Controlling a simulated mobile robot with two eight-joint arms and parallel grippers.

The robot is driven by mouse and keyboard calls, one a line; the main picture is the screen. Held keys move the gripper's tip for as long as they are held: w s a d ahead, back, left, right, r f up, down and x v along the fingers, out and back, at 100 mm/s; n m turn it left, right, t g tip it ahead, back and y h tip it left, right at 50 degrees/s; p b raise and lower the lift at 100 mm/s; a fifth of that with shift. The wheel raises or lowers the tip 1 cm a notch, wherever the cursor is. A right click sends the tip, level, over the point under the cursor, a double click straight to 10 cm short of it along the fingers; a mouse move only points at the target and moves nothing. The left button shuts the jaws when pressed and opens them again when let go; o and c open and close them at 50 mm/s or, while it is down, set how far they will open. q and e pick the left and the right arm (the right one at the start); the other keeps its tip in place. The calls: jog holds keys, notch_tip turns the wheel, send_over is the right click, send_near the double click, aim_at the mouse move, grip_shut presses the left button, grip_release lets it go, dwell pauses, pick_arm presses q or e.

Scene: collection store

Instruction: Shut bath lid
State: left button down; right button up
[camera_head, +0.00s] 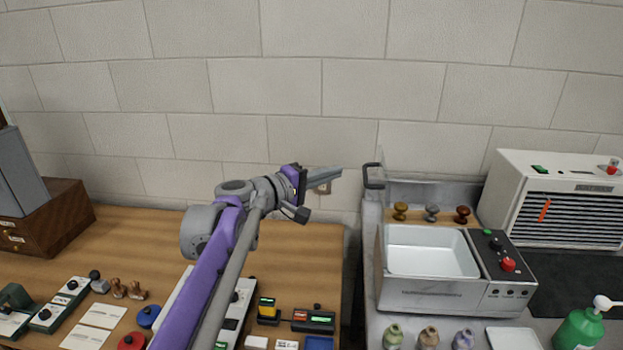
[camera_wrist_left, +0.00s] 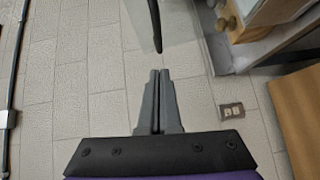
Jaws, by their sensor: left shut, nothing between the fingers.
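The bath (camera_head: 430,292) is a metal box with a white open basin, standing on the right-hand counter. Its lid seems to be the thin, see-through panel standing upright at the basin's left side; its edges are hard to make out. A black loop handle (camera_head: 373,176) sticks out to the left near its top. My left gripper (camera_head: 338,173) is shut and empty, just left of the handle and apart from it. In the left wrist view the shut fingers (camera_wrist_left: 160,75) point toward a dark curved bar (camera_wrist_left: 155,28), likely that handle. My right gripper is not in view.
Three knobs (camera_head: 432,213) stand behind the basin and a control panel (camera_head: 503,258) is on its right. Several bottles (camera_head: 428,338) stand in front. A white slatted unit (camera_head: 560,200) is at right. A gap separates the counter from the wooden table (camera_head: 130,240).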

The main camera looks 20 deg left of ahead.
pick_arm(q)
jog(key=shift+w+d+f, duration=0.1)
jog(key=shift+w+d, duration=0.2)
jog(key=shift+d, duration=0.7)
jog(key=shift+w+d+f, duration=0.1)
jog(key=shift+w+d, duration=0.15)
jog(key=shift+d, duration=0.7)
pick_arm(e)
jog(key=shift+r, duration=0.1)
